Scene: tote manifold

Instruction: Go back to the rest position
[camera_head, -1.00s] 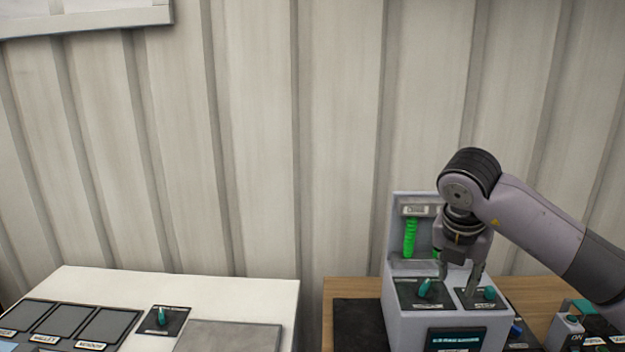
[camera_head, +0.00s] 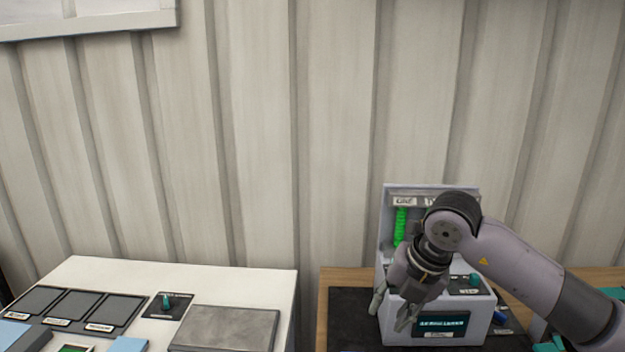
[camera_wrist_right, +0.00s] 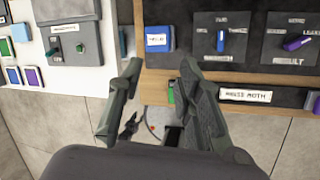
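My right gripper (camera_head: 392,312) hangs in front of the left part of a grey machine box (camera_head: 468,322), pointing down and left in the head view. In the right wrist view its two fingers (camera_wrist_right: 160,72) stand apart with nothing held between them. The arm hides part of the box's top and back panel. A green column (camera_head: 400,227) shows on the back panel, and a teal knob (camera_head: 474,280) shows on top. My left gripper is in neither view.
A white bench (camera_head: 110,270) at left carries dark panels, a teal switch (camera_head: 166,302) and a grey metal plate (camera_head: 225,328). A gap separates it from the wooden table (camera_head: 340,278). The right wrist view shows tiled floor (camera_wrist_right: 60,110) and a labelled control panel (camera_wrist_right: 222,38).

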